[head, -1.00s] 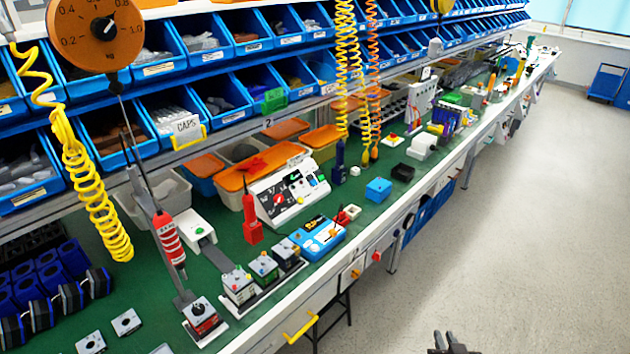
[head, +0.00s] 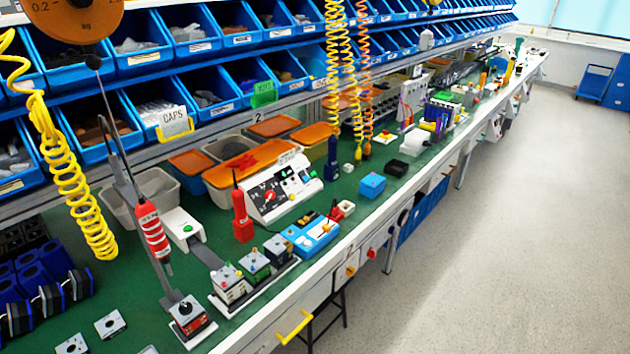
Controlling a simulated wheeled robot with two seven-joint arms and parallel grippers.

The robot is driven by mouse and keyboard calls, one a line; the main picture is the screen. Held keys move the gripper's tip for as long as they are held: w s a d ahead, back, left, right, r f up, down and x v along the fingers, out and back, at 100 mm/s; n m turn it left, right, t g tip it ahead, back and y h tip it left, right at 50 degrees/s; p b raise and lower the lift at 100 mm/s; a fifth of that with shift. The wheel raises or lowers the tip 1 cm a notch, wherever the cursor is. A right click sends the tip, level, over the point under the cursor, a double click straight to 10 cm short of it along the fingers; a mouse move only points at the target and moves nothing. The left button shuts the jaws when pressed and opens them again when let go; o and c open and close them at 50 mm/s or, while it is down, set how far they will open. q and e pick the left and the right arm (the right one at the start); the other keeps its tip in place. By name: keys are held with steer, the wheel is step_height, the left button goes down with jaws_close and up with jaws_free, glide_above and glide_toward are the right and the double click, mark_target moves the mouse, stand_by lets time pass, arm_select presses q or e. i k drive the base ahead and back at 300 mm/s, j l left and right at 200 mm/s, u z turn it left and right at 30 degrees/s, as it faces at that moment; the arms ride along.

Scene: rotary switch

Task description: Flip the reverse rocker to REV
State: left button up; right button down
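I cannot make out which part is the reverse rocker; the switch labels are too small to read. A white sloped control panel (head: 268,205) with a dark dial, a red pointer and several coloured buttons stands on the green bench top. In front of it, small grey switch boxes (head: 229,286) with coloured tops stand in a row on a white base. A dark box with a red front and a light top (head: 187,314) stands at the near end of this row. A blue device (head: 316,238) is to the right of the row. Neither gripper is in view.
Blue parts bins (head: 158,121) fill the racks above the bench. Yellow coiled hoses (head: 72,185) and a red hanging tool (head: 152,232) hang over the bench. A yellow handle (head: 294,327) sticks out from the front edge. The grey floor (head: 480,250) on the right is clear.

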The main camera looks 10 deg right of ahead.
mark_target(302, 175)
steer(key=l+u, duration=0.1)
steer(key=u, duration=0.45)
steer(key=i+l+u, duration=0.15)
steer(key=l+u, duration=0.3)
steer(key=l, duration=0.3)
steer(key=l+u, duration=0.45)
steer(key=l, duration=1.9)
